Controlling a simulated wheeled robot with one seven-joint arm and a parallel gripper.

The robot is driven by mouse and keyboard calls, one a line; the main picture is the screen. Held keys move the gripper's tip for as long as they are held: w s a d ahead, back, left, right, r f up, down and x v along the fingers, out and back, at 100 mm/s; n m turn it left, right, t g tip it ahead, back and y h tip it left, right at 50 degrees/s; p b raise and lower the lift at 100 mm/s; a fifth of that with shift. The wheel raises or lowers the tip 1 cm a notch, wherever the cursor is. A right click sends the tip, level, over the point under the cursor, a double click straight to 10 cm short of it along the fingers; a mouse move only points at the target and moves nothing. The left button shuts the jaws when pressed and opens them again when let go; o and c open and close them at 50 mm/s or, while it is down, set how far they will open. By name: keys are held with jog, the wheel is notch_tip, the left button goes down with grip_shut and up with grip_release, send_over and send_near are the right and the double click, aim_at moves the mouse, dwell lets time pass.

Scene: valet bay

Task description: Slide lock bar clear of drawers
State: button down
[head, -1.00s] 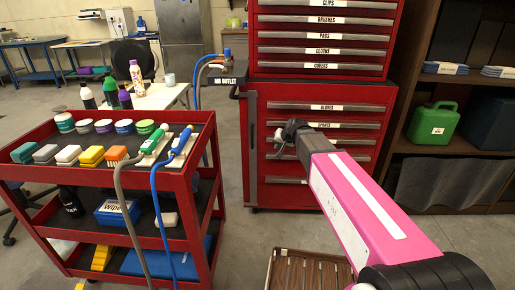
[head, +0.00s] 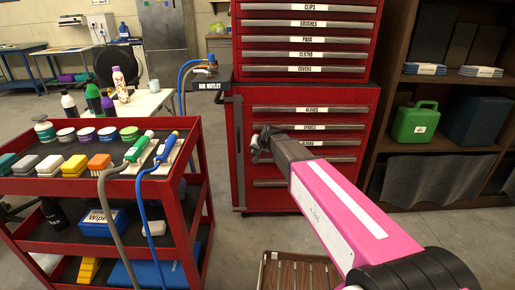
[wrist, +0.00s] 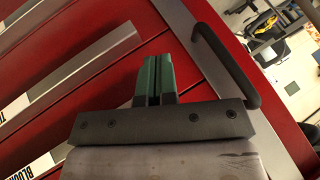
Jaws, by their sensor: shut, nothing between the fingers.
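The lock bar (head: 239,155) is a dark upright strip at the left edge of the lower red drawer cabinet, beside the drawer fronts. In the wrist view a grey strip with a dark bent handle (wrist: 229,67) runs slantwise to the right of my fingers. My gripper (head: 262,146) is just right of the bar, in front of the lower drawers (head: 313,110). In the wrist view its green fingers (wrist: 153,82) are shut and empty, apart from the handle in the picture. My gripper hides part of the drawer fronts; contact with the cabinet cannot be told.
A red cart (head: 187,165) with brushes, tubs and hoses stands to the left. An air outlet block (head: 210,87) juts out at the cabinet's left. A brown slatted tray (head: 262,270) lies on the floor. Shelves (head: 455,142) with a green can stand at right.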

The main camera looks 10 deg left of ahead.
aim_at(236, 151)
jog(key=a, duration=0.2)
jog(key=w+a+f, duration=0.2)
jog(key=a, duration=0.1)
jog(key=shift+a, duration=0.35)
jog(key=shift+a, duration=0.1)
jog(key=shift+s+a, duration=0.2)
jog(key=shift+a, duration=0.75)
jog(key=shift+s+a, duration=0.15)
jog(key=shift+a, duration=0.8)
jog(key=shift+f, duration=0.1)
